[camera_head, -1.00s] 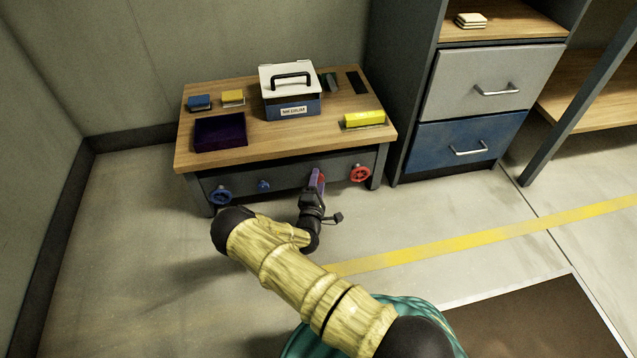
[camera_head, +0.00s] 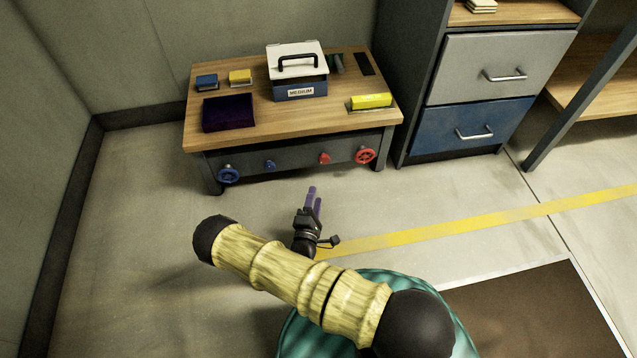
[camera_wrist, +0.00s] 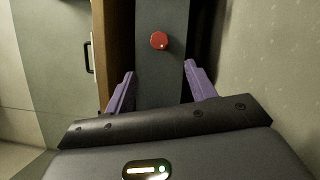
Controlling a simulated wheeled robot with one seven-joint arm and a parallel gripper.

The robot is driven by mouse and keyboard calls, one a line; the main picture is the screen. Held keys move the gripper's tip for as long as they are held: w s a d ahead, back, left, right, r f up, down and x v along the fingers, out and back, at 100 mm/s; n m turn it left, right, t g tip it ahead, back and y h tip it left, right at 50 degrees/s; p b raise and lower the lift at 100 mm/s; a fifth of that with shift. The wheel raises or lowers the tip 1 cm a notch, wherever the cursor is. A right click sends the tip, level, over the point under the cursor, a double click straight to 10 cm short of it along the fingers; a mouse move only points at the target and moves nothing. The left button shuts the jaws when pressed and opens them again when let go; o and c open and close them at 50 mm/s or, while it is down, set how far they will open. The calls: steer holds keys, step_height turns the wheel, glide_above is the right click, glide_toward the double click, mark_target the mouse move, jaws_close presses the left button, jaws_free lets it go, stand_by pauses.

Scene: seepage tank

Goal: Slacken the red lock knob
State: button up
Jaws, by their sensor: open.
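The red lock knob (camera_head: 325,158) is a small knob on the table's dark front panel, left of the red handwheel (camera_head: 365,156). In the wrist view the red knob (camera_wrist: 159,40) shows as a round red disc on the grey panel, ahead of and roughly between the purple fingers. My gripper (camera_head: 313,192) is open and empty, in front of the panel and apart from the knob. In the wrist view my gripper (camera_wrist: 158,82) has its two fingers spread wide. Nothing hides the knob.
A blue knob (camera_head: 270,166) and a blue handwheel (camera_head: 228,175) sit further left on the panel. The wooden tabletop (camera_head: 240,137) carries a MEDIUM box (camera_head: 300,88), a dark purple tray (camera_head: 229,112) and a yellow block (camera_head: 371,101). A drawer cabinet (camera_head: 480,75) stands right. Floor before the table is clear.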

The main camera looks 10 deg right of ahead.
steer(key=shift+v, duration=1.85)
steer(key=w+r+m+g+y+p, duration=0.25)
steer(key=r+m+g+p, duration=0.4)
steer(key=r, duration=0.65)
steer(key=w+r+m+g+y+p, duration=0.25)
steer(key=r+m+g+p, duration=0.35)
steer(key=r, duration=0.8)
steer(key=s+d+r+m+g+y+p, duration=0.15)
steer(key=s+r+p, duration=0.35)
steer(key=r, duration=0.5)
steer(key=s+d+r+m+p, duration=0.1)
steer(key=s+d+r+p, duration=0.2)
steer(key=s+r, duration=0.55)
steer(key=s+d+r+m+g+y+p, duration=0.1)
steer(key=s+d+r+p, duration=0.3)
steer(key=r, duration=0.7)
step_height(320, 180, up, 37)
steer(key=a+p, duration=0.1)
steer(key=p, duration=3.6)
steer(key=shift+s+f, duration=0.2)
steer(key=shift+s, duration=0.25)
